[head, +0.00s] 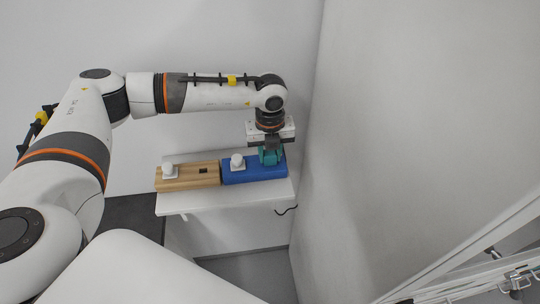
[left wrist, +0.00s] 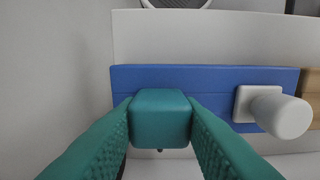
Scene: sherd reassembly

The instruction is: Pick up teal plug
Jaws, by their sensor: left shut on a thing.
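My left gripper (head: 270,157) is over the right part of the blue block (head: 240,178) on the small white table. In the left wrist view the teal plug (left wrist: 160,118), a rounded block, sits between the two teal fingers, which touch its sides. A small dark tip shows under the plug. The blue block (left wrist: 210,80) lies behind the plug in that view. I cannot tell whether the plug is clear of the block. In the head view plug and fingers merge in colour. My right gripper is not in view.
The blue block bears a white knob (head: 237,161) left of the gripper. A wooden block (head: 190,184) with another white knob (head: 169,170) and a dark square patch adjoins it. The white table (head: 215,202) has a bare front strip. A wall (head: 400,130) stands close on the right.

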